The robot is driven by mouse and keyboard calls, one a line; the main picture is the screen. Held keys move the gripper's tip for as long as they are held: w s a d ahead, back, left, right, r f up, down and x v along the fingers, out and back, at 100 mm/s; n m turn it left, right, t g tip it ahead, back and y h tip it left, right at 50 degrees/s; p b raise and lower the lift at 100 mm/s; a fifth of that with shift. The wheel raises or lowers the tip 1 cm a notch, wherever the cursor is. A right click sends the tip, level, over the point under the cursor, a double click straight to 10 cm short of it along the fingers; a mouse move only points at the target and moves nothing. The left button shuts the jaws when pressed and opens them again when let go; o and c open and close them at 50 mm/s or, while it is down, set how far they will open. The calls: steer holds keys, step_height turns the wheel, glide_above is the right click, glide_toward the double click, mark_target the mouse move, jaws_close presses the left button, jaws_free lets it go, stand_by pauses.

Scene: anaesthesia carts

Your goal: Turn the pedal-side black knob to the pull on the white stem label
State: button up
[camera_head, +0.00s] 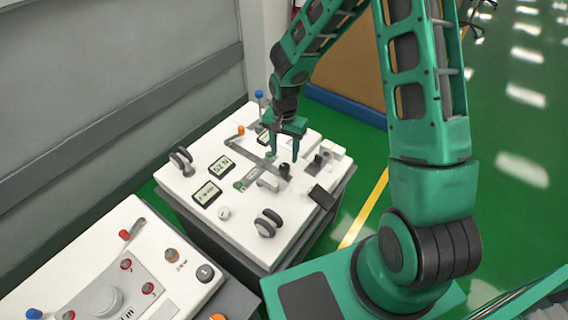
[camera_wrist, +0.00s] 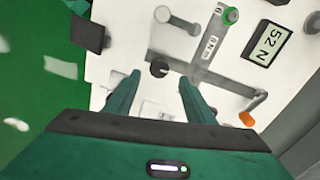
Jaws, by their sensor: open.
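The black knob (camera_wrist: 159,68) sits at one end of a grey cross-shaped plate (camera_wrist: 192,68) on the white cart top. It also shows in the head view (camera_head: 286,169). A white label (camera_wrist: 210,44) lies on the plate's stem, with a green round knob (camera_wrist: 230,15) at the stem's end; its print is too small to read surely. A black pedal-like pad (camera_wrist: 89,34) is at the upper left in the wrist view. My gripper (camera_wrist: 159,77) is open and empty, its fingertips either side of the black knob in view; contact cannot be told. In the head view my gripper (camera_head: 284,156) points down above the plate.
Dark loop handles (camera_head: 267,222) stand on the cart top. A second white cart (camera_head: 55,265) is at lower left. Green floor is open at right.

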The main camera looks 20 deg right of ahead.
mark_target(284, 165)
steer(key=shift+f, duration=3.1)
steer(key=c, duration=1.1)
